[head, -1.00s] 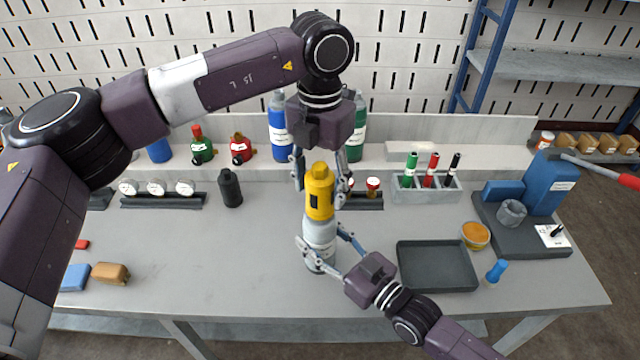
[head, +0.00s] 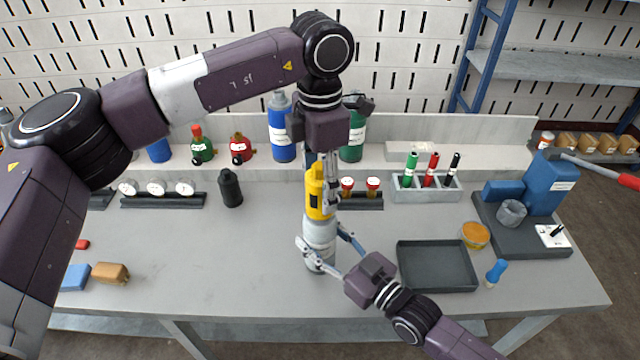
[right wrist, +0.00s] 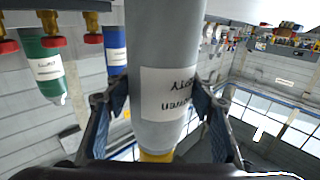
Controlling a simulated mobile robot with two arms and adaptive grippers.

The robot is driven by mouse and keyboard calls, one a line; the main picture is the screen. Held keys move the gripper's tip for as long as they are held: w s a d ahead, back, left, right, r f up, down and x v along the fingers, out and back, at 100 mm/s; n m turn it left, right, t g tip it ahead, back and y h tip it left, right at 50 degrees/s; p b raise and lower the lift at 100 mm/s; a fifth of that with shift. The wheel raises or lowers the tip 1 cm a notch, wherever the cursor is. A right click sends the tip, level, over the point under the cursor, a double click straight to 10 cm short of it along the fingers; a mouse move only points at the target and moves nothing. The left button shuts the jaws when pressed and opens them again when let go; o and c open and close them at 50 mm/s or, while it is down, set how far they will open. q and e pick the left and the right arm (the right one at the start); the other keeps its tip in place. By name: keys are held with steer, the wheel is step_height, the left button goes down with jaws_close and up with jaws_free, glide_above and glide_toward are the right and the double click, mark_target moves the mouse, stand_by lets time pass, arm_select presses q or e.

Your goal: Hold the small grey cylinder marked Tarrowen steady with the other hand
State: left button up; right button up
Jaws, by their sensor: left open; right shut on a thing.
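The small grey cylinder (head: 319,232) stands upright on the bench, with a yellow valve-like top (head: 316,194).
A dark tray (head: 437,266) lies right of my right gripper, by an orange-lidded tub (head: 475,235) and a blue-handled item (head: 496,271). A marker rack (head: 427,188) stands behind. A black bottle (head: 230,188) stands left. The bench's front middle is clear.

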arm_select(q)
steer(key=m, duration=0.5)
stand_by(0.3)
steer(key=shift+f, duration=1.25)
steer(key=c, duration=1.3)
steer(key=n, duration=0.4)
steer(key=shift+n, duration=0.4)
steer(key=shift+c, duration=0.3)
steer(key=shift+n, duration=0.6)
